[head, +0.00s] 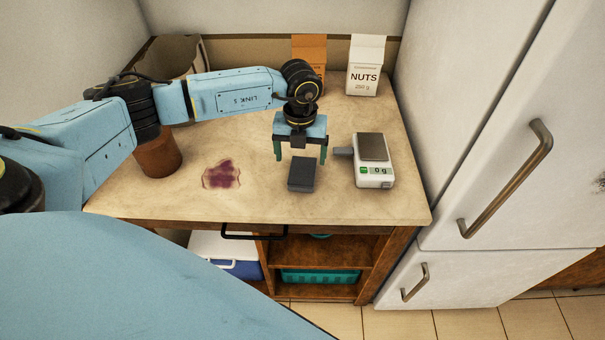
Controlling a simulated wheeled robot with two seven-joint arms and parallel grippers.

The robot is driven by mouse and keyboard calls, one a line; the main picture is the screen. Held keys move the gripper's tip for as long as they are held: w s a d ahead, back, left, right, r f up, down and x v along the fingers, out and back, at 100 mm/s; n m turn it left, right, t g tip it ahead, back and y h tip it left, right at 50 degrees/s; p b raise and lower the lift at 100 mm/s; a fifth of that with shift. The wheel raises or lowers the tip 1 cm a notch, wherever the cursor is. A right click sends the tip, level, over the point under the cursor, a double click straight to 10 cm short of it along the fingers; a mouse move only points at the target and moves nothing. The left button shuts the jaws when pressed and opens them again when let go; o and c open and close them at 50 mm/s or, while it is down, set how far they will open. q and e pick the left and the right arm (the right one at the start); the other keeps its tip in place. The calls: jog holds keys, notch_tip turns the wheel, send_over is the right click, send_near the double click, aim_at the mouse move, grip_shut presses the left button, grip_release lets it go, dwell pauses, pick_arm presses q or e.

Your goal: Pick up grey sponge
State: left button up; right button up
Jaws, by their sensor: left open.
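The grey sponge (303,175) is a dark grey block lying on the beige countertop (260,205), right of the middle. My left gripper (301,157) comes from the left and points down, with its two green fingers apart. It is open and empty, just above and behind the sponge; the fingertips do not appear to hold it. The exact height gap cannot be told. My right gripper is not in view.
A white scale (375,178) stands close right of the sponge. A purple stain (222,174) and a brown pot (159,155) lie to the left. A NUTS carton (366,68) and an orange carton (316,48) stand behind. A white fridge (480,140) borders the right.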

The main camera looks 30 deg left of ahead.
aim_at(303, 172)
pick_arm(q)
jog(key=f, duration=0.4)
jog(key=shift+s+d+f, duration=0.1)
jog(key=shift+d+f, duration=0.25)
jog(key=shift+f, duration=0.05)
jog(key=c, duration=1.1)
jog(key=shift+o, duration=0.2)
notch_tip(303, 172, up, 10)
jog(key=o, duration=0.4)
jog(key=shift+c, duration=0.2)
jog(key=c, duration=0.3)
